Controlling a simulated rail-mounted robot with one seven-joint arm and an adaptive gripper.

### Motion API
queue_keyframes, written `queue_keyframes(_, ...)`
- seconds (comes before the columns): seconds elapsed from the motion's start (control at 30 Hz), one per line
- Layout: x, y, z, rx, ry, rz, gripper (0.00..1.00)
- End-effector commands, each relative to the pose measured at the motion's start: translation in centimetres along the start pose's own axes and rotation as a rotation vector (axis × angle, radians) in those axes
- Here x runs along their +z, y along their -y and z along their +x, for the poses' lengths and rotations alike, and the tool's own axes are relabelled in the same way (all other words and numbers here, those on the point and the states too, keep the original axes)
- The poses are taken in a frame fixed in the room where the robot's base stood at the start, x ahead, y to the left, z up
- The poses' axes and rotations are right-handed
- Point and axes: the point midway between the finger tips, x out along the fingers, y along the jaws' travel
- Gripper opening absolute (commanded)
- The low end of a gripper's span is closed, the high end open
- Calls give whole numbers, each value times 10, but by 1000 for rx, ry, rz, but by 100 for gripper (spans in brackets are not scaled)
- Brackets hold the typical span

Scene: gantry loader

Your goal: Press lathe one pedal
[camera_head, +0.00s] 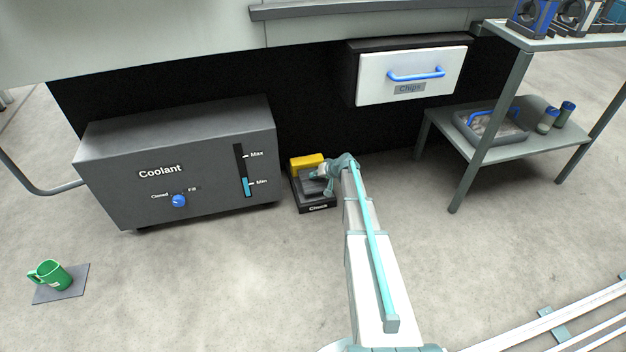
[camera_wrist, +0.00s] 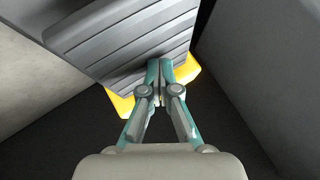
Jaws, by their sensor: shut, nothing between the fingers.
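The pedal unit (camera_head: 317,208) stands on the floor just right of the coolant box, with a black base labelled "Chuck" and a yellow part (camera_head: 306,161) at its back. My gripper (camera_head: 322,175) is at the pedal, and my arm partly covers it. In the wrist view the ridged grey pedal plate (camera_wrist: 120,40) fills the upper part, with yellow showing beyond its edge. My gripper (camera_wrist: 159,67) is shut and empty, its fingertips together over the plate's lower edge. I cannot tell for sure whether the tips touch the plate.
The grey coolant box (camera_head: 110,205) with a blue knob (camera_head: 179,201) is close on the left. A white "Chips" drawer (camera_head: 380,90) is above right. A shelf table (camera_head: 500,150) stands at the right. A green mug (camera_head: 55,275) sits far left. Floor in front is clear.

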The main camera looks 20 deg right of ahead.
Motion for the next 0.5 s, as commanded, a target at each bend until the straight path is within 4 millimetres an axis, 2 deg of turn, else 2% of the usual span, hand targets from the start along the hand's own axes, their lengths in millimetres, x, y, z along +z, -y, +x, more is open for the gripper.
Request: queue_keyframes(0.5,3,-3,4,0,1,0,0)
